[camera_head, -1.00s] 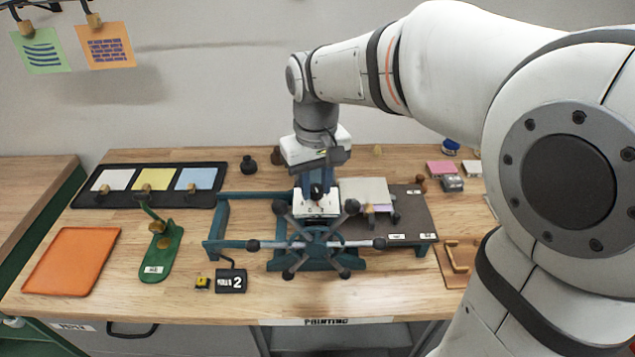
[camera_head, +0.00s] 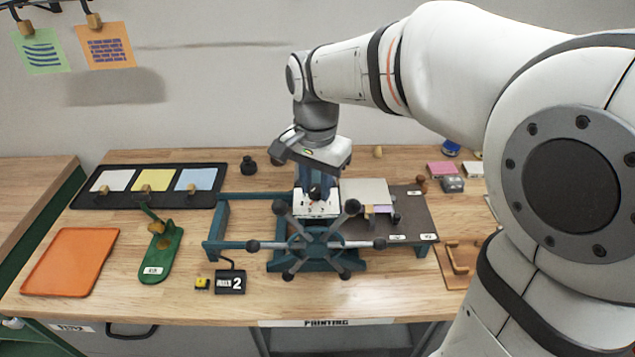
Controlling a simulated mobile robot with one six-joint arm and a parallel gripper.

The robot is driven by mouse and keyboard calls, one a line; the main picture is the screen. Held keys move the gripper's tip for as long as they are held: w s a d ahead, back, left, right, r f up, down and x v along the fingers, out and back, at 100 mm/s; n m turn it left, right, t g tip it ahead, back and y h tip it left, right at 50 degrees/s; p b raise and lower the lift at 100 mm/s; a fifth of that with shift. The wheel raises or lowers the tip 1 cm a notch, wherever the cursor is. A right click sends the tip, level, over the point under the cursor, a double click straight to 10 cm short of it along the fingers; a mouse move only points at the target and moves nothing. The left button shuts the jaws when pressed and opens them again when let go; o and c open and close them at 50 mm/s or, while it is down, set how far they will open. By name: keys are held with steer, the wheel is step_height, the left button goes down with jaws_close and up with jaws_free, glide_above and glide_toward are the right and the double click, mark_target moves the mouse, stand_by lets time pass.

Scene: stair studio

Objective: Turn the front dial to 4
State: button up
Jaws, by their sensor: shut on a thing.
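A teal printing press (camera_head: 275,262) with a large spoked wheel (camera_head: 316,246) stands in the middle of the wooden bench. A white plate with dark marks (camera_head: 312,212) sits above the wheel, and a small dark knob (camera_head: 315,194) shows at its top. My gripper (camera_head: 314,186) points down over this plate and is shut on the knob, which I take for the front dial. The fingers cover part of it. The dial's numbers are too small to read.
A green stapler-like tool (camera_head: 163,255) and an orange tray (camera_head: 70,262) lie to the left. A black tray (camera_head: 120,196) of coloured pads is behind them. A dark board (camera_head: 408,222) and a wooden piece (camera_head: 457,268) lie right.

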mark_target(316, 188)
steer(key=m, duration=0.6)
steer(key=shift+m, duration=0.4)
stand_by(0.3)
steer(key=o, duration=1)
step_height(316, 188, up, 8)
steer(key=shift+f, duration=0.1)
